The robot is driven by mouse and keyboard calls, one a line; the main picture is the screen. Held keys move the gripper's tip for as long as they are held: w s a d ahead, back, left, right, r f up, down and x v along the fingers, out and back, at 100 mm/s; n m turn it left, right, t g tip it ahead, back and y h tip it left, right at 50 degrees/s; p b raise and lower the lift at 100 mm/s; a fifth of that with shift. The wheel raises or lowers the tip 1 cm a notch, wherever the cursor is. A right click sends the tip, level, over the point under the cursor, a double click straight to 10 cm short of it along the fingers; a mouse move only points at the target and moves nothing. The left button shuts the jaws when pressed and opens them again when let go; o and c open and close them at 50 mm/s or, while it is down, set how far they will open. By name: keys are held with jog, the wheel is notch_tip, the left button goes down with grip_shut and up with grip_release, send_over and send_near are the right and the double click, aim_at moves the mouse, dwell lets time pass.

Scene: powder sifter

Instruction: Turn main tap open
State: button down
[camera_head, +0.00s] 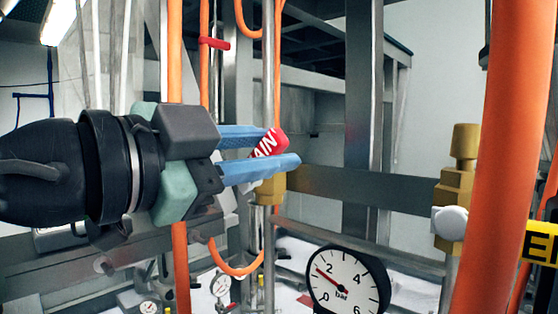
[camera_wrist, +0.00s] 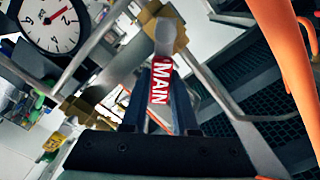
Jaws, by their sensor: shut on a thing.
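The main tap handle (camera_head: 270,143) is red with white "MAIN" lettering and lies between the blue fingers of my gripper (camera_head: 284,150) in the head view. The wrist view shows the red handle (camera_wrist: 160,82) between both fingers (camera_wrist: 172,88), with the lettering facing the camera. My gripper is shut on the handle. The handle sits by a brass valve body (camera_head: 270,188) on a vertical steel pipe. The upper finger and the lower finger hide part of the handle in the head view.
A round pressure gauge (camera_head: 345,282) marked in bar stands below right of the tap. A thick orange hose (camera_head: 508,150) crosses the right side. Another brass fitting (camera_head: 455,190) stands at the right. A red lever (camera_head: 214,43) is on the pipework above.

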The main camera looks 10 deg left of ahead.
jog(key=n, duration=0.2)
jog(key=w+a+r+n, duration=0.1)
jog(key=n, duration=0.1)
jog(key=shift+a+r+n, duration=0.2)
jog(key=shift+n, duration=0.1)
jog(key=shift+w+a+r+n+p, duration=0.1)
jog(key=shift+w+a+n+p, duration=0.15)
jog(key=shift+n, duration=0.55)
jog(key=shift+w+a+r+n+p, duration=0.15)
jog(key=shift+a+n, duration=0.2)
jog(key=shift+n, duration=0.45)
jog(key=shift+w+a+f+n+p, duration=0.1)
jog(key=shift+w+a+n+p, duration=0.15)
jog(key=shift+n, duration=0.55)
jog(key=shift+a, duration=0.1)
jog(key=c, duration=0.7)
grip_release()
